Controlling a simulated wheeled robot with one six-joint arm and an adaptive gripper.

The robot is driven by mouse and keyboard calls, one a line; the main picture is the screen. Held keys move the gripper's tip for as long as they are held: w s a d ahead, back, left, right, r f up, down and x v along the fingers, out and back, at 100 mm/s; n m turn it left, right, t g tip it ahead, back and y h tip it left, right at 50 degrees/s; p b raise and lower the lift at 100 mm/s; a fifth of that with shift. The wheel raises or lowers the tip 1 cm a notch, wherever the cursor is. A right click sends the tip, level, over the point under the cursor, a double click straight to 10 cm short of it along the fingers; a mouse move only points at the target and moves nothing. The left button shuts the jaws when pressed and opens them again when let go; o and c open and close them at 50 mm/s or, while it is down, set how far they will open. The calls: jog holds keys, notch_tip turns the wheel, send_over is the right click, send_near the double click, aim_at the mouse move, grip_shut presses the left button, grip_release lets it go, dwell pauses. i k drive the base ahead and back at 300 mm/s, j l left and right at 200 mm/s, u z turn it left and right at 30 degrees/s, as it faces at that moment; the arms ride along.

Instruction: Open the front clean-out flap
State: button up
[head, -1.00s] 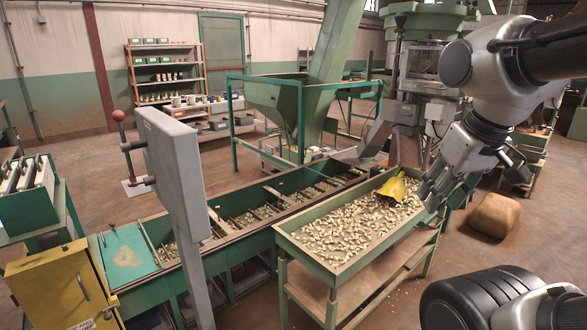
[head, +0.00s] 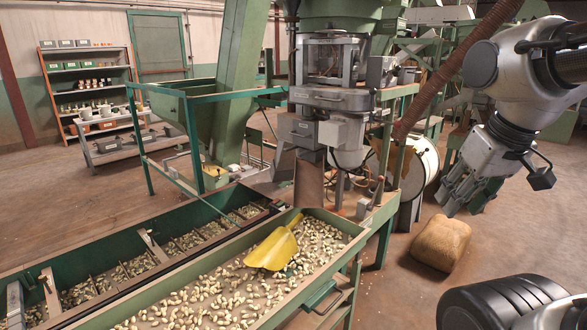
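The green and grey machine (head: 331,72) stands at the centre back. Its front has a window housing, a grey drawer-like part with a bar handle (head: 330,98), and grey boxes below. A brown, rust-coloured plate (head: 308,186) hangs upright beneath it at the far end of the nut tray. I cannot tell for certain which of these parts is the front clean-out flap. My gripper (head: 462,208) is at the right, pointing down, apart from the machine and above the floor. Its fingers look spread with nothing between them.
A green-rimmed tray (head: 345,236) of nuts with a yellow scoop (head: 274,248) stands before the machine. A divided trough (head: 20,287) runs along its left. A tan sack (head: 441,243) lies on the floor below my gripper. Open floor (head: 400,290) is between tray and sack.

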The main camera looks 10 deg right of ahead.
aim_at(401, 23)
jog(key=i+l, duration=0.1)
jog(key=l, duration=0.25)
jog(key=i+l+z, duration=0.1)
jog(key=l, duration=0.3)
jog(key=i+l, duration=0.1)
jog(key=l, duration=0.25)
jog(key=i+l+z, duration=0.1)
jog(key=l, duration=0.25)
jog(key=i+l, duration=0.15)
jog(key=l, duration=0.25)
